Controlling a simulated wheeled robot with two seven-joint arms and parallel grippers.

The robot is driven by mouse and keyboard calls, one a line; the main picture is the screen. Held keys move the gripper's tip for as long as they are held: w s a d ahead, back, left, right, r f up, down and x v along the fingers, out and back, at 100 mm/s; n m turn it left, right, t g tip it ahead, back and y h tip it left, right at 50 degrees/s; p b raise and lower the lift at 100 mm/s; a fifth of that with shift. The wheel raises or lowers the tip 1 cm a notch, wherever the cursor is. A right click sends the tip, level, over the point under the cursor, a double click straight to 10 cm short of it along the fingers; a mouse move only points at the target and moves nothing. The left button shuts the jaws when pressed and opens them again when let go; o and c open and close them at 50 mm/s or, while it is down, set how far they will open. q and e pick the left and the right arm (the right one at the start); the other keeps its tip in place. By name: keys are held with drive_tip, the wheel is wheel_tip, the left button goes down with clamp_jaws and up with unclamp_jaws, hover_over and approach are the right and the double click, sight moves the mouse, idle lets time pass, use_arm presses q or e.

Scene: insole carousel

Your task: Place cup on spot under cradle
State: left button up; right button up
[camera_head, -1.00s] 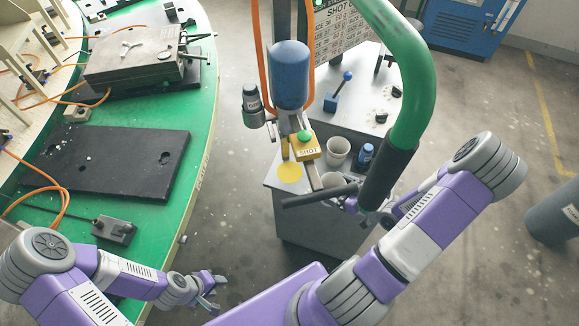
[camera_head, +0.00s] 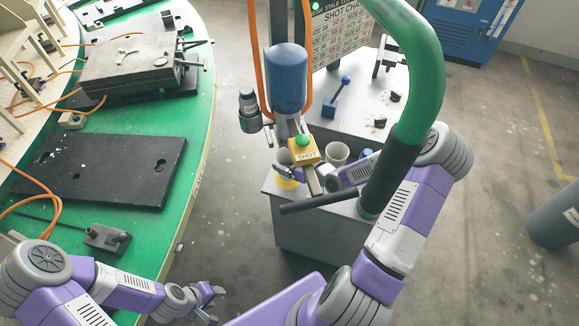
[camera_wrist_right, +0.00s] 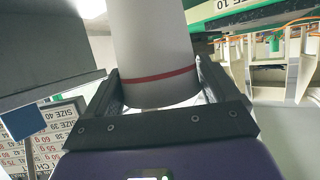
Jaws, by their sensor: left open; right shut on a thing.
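A pale cup (camera_head: 284,158) is partly visible left of the yellow SHOT box (camera_head: 306,152), at the yellow spot (camera_head: 288,183) on the grey cabinet top. The lower part of the spot shows; I cannot tell whether the cup touches it. My right gripper (camera_wrist_right: 160,95) is shut on this cup, which shows in the right wrist view as a white cylinder with a red line (camera_wrist_right: 155,45). In the head view the SHOT box hides most of its fingers. The blue cylinder (camera_head: 287,80) hangs above on the post. My left gripper (camera_head: 213,298) is open and empty at the lower left.
A second white cup (camera_head: 337,154) stands on the cabinet (camera_head: 310,225), right of the SHOT box. The thick green pipe with a black grip (camera_head: 392,170) crosses in front of my right arm. A dark bar (camera_head: 318,200) juts out over the cabinet's front.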

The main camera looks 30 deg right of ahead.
drive_tip(key=shift+f+b, duration=0.45)
drive_tip(key=shift+f, duration=1.25)
drive_tip(key=shift+f, duration=0.1)
drive_tip(key=o, duration=0.8)
drive_tip(key=shift+s+d+r, duration=0.1)
drive_tip(key=shift+s+r, duration=0.1)
drive_tip(key=shift+r, duration=0.05)
drive_tip(key=p+v, duration=0.2)
drive_tip(key=v, duration=0.9)
drive_tip(key=shift+s+p, duration=0.3)
drive_tip(key=shift+p, duration=0.1)
